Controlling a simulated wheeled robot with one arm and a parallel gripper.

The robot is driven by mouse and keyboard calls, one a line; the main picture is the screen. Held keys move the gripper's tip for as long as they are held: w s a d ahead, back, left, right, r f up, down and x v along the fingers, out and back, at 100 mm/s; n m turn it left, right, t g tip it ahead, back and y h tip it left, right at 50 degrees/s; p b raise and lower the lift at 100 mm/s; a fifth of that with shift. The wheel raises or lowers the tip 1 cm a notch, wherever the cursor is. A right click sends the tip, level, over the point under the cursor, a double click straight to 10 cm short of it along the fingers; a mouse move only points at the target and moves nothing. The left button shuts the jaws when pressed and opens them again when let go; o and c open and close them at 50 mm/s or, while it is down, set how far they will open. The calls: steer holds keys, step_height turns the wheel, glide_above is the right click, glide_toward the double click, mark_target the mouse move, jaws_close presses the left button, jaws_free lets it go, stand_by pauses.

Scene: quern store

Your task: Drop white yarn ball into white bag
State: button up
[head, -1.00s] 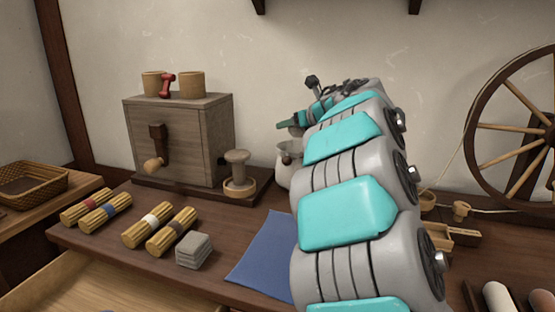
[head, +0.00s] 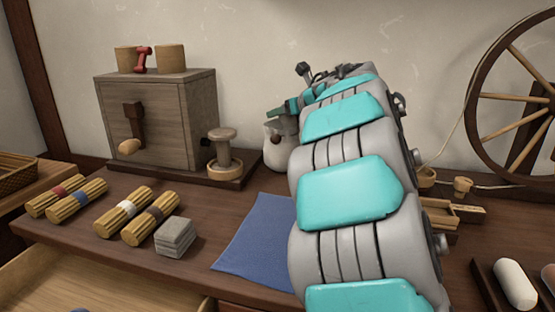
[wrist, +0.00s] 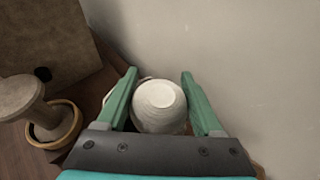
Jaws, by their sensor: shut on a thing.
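My gripper (wrist: 160,98) is shut on the white yarn ball (wrist: 158,106), which shows between the two green fingers in the wrist view. In the head view my gripper (head: 277,114) is over the white bag (head: 276,154), which stands at the back of the table. The bag is partly hidden by my arm. The ball cannot be made out clearly in the head view. In the wrist view a thin pale edge shows behind the ball, and the rest of the bag is mostly hidden there.
A wooden box with a crank (head: 158,122) and a spool-shaped wooden piece (head: 223,150) stand left of the bag. Several yellow bundles (head: 122,212), a grey cloth stack (head: 175,237) and a blue cloth (head: 252,240) lie in front. A spinning wheel (head: 475,95) stands at right.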

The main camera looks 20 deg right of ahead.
steer(key=shift+f, duration=0.15)
steer(key=o, duration=1.4)
steer(key=v, duration=0.7)
steer(key=shift+s+d, duration=0.1)
steer(key=shift+s, duration=0.3)
steer(key=shift+s, duration=0.1)
